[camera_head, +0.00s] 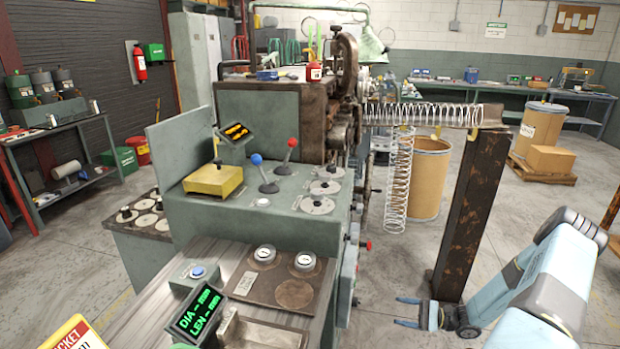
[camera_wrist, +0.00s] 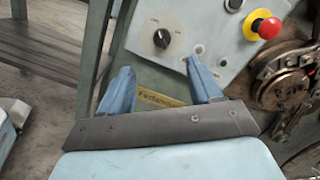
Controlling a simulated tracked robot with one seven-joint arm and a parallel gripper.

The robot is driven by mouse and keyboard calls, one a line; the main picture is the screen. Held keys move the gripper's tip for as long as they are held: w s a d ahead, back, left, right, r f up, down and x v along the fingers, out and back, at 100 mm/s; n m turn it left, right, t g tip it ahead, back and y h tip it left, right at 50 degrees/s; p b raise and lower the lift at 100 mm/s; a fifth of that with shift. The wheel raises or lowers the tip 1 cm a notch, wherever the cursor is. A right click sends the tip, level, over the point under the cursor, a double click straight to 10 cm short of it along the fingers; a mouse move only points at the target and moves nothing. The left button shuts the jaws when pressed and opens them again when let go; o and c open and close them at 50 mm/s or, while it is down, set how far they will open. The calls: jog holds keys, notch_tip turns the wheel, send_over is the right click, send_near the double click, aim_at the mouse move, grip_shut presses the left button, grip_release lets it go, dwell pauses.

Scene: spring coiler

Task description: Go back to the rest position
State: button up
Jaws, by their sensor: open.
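My gripper (camera_head: 408,312) is at the lower right of the head view, at the end of my light blue arm, to the right of the coiler's front. Its two blue fingers are apart, with nothing between them. In the wrist view my gripper (camera_wrist: 160,85) shows both fingers spread, facing a grey-green machine panel. That panel carries a black rotary knob (camera_wrist: 162,38) and a red mushroom button (camera_wrist: 269,28) on a yellow collar. I cannot tell whether the fingertips touch the panel.
The spring coiler (camera_head: 260,215) fills the middle, with blue and red levers on top. A rusty post (camera_head: 470,210) stands beside my arm and holds a trough with a long spring (camera_head: 420,114). A brown drum (camera_head: 430,175) stands behind. Floor at the lower right is open.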

jog(key=s+a+r+n+g+h, duration=0.1)
jog(key=a+r+n+g+h, duration=0.2)
jog(key=r, duration=0.9)
jog(key=s+a+r+n+g+h, duration=0.15)
jog(key=r+n+h, duration=0.3)
jog(key=r, duration=0.75)
jog(key=s+a+r+n+g+h, duration=0.1)
jog(key=a+r+n+g+h, duration=0.3)
jog(key=r, duration=0.8)
jog(key=s+a+r+n+t+h, duration=0.2)
jog(key=s+a+r+t+h, duration=0.2)
jog(key=s+r, duration=1.5)
jog(key=s+t+h, duration=0.1)
jog(key=t+h, duration=0.2)
jog(key=t, duration=0.2)
jog(key=shift+s+r, duration=0.2)
jog(key=shift+r, duration=0.2)
jog(key=shift+a+n, duration=0.1)
jog(key=shift+n, duration=0.15)
jog(key=shift+c, duration=0.4)
